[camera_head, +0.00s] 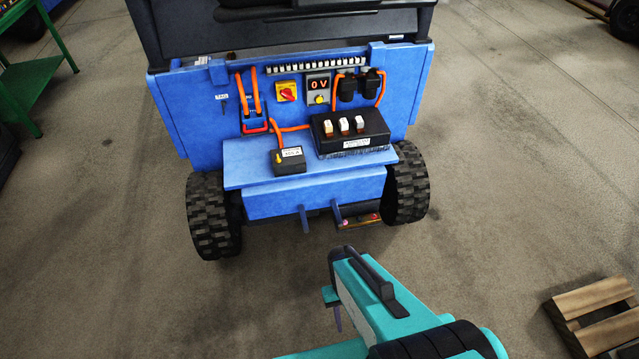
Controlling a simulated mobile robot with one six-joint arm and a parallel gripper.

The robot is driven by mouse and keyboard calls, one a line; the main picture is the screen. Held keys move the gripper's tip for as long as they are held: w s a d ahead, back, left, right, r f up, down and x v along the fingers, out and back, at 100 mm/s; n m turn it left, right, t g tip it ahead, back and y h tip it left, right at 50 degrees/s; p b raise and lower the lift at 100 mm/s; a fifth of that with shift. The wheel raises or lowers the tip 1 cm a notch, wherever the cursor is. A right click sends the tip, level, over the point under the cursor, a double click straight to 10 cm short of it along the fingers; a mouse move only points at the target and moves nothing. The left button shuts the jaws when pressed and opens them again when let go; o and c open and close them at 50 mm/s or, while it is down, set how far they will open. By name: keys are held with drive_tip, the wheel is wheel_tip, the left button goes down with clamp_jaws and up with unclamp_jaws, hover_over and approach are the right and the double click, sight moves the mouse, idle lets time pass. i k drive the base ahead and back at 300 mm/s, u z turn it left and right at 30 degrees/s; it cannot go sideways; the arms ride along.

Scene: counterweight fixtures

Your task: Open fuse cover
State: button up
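A black fuse box (377,125) sits on the blue shelf at the back of the blue cart. Three small fuse-like blocks (344,125) in white and orange-brown show on its top, and a white label is on its front part. I cannot make out a separate cover or its hinge, nor whether it is open. My gripper (338,318) is at the lower middle, well in front of the cart and apart from the box. My teal arm hides most of it, so its opening does not show.
The cart's blue panel (205,131) carries orange cables, a red-yellow switch (287,92) and a display reading 0 V (318,85). A small black box (288,161) is left of the fuse box. A wooden pallet (597,310) lies lower right. Floor before the cart is clear.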

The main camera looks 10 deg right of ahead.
sight(293, 160)
drive_tip(key=z, duration=0.25)
drive_tip(key=k, duration=0.75)
drive_tip(key=u, duration=2.1)
drive_tip(key=i, duration=1)
drive_tip(key=u, duration=0.1)
